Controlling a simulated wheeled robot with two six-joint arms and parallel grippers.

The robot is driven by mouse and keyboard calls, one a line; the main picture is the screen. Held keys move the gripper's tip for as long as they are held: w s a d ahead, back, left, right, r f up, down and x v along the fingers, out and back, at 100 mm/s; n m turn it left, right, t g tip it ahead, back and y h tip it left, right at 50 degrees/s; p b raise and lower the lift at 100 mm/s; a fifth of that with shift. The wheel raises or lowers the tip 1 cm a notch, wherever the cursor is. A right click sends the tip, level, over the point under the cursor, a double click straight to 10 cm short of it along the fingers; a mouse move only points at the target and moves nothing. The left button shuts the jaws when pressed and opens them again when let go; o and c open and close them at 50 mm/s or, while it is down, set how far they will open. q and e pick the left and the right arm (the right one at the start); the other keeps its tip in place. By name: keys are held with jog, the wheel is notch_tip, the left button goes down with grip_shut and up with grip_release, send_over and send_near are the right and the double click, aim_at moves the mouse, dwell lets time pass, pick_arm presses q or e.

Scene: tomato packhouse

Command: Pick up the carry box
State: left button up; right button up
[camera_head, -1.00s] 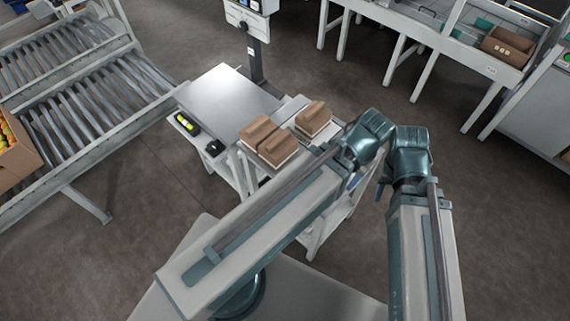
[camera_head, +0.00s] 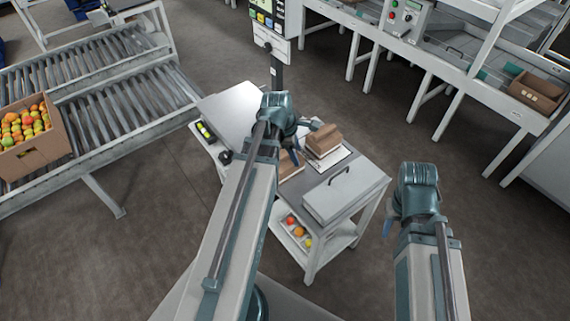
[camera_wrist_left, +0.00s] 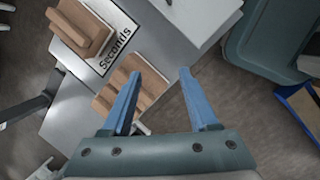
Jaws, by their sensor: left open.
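Which thing is the carry box is not certain. Small brown boxes with raised tops stand on the bench: one (camera_head: 323,140) sits on a white mat, and others are mostly hidden behind my left arm. A pale grey box (camera_head: 338,205) with a dark top handle (camera_head: 340,177) is on the bench's right part. My left gripper (camera_head: 290,156) is above the brown boxes, open and empty. In the left wrist view its blue fingers (camera_wrist_left: 160,76) are spread, with one brown box (camera_wrist_left: 130,84) beyond them and another (camera_wrist_left: 80,30) upper left. My right gripper (camera_head: 388,228) hangs right of the bench; its jaws are unclear.
A mat marked "Seconds" (camera_wrist_left: 118,45) lies by the brown boxes. Tomatoes (camera_head: 296,231) are on a lower shelf. A screen post (camera_head: 276,70) stands behind the bench. A roller conveyor (camera_head: 110,105) with a tomato carton (camera_head: 45,152) is left. Floor is clear at right.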

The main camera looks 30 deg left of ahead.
pick_arm(q)
jog(key=a+r+n+t, duration=0.1)
jog(key=a+n+t, duration=0.1)
jog(key=a+n, duration=0.75)
jog(key=b, duration=0.7)
send_over(284, 155)
jog(key=s+a, duration=0.1)
jog(key=s, duration=0.2)
jog(key=shift+m+g, duration=0.3)
jog(key=shift+m, duration=0.05)
notch_tip(284, 155, down, 8)
jog(key=shift+w+a+r, duration=0.15)
jog(key=shift+r, duration=0.1)
jog(key=shift+w+f+b, duration=0.15)
jog(key=shift+b, duration=0.2)
jog(key=shift+f, duration=0.1)
jog(key=b+x, duration=0.4)
jog(key=x, duration=0.1)
jog(key=shift+w+b, duration=0.3)
jog(key=shift+b, duration=0.1)
grip_shut()
